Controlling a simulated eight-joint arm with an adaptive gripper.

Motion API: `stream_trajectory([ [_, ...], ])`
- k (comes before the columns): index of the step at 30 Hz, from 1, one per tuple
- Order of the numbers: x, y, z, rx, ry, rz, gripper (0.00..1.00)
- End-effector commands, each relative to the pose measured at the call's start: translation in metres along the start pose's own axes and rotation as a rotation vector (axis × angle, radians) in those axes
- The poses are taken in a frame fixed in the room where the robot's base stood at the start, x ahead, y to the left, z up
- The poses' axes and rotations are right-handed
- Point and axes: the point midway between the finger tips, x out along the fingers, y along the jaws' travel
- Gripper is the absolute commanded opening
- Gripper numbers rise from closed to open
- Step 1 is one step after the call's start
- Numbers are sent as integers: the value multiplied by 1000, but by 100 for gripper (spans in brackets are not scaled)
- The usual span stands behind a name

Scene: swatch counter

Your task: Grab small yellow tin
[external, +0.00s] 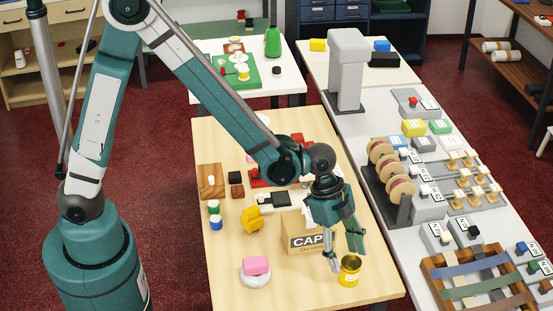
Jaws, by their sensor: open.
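The small yellow tin (349,271) stands upright near the front right edge of the light wooden table, with its open top showing. My gripper (345,260) points down over it, fingers open. One finger is at the tin's left and the other is at its upper right, behind it. I cannot tell from this view whether either finger touches the tin. The gripper looks empty.
A cardboard box (304,232) marked CAP stands just behind the gripper. A pink block on a round pale dish (255,275) is to the left. A yellow object (251,218) lies farther back. A white counter (418,252) with spools, tags and a wooden rack runs along the right.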

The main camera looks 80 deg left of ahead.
Motion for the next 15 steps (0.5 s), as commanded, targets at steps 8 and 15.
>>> stream_trajectory([
  [8, 6, 0, 0, 0, 0, 0, 52],
  [15, 7, 0, 0, 0, 0, 0, 52],
])
